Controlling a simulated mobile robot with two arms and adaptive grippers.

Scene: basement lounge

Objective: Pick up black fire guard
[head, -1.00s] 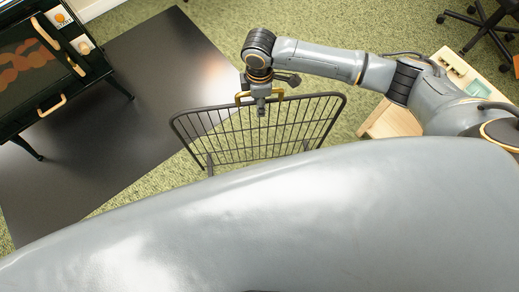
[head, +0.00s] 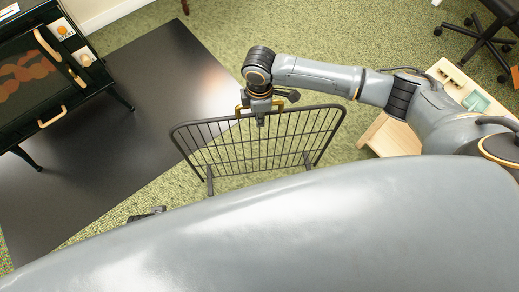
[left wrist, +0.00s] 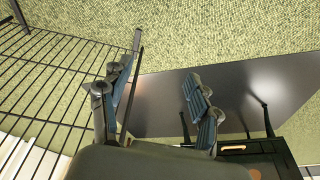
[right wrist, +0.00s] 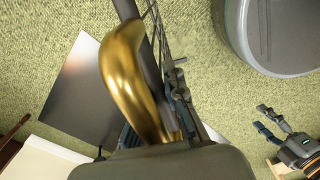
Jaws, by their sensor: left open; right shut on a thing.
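The black fire guard (head: 262,145) is a dark wire grid with short legs and a brass handle (right wrist: 130,75) at its top edge. It stands roughly upright in the middle of the head view. My right gripper (head: 260,112) is shut on it at the top, by the handle; its fingers are partly hidden behind the handle in the right wrist view. I cannot tell whether its legs touch the floor. My left gripper (left wrist: 158,100) is open and empty, with the guard's bars (left wrist: 55,75) to its left. It also shows in the right wrist view (right wrist: 270,120).
A black stove (head: 45,80) stands on a dark floor plate (head: 140,75) at the left. A light wooden table (head: 395,135) is at the right, and a dark office chair (head: 490,30) behind it. Green carpet lies around the guard.

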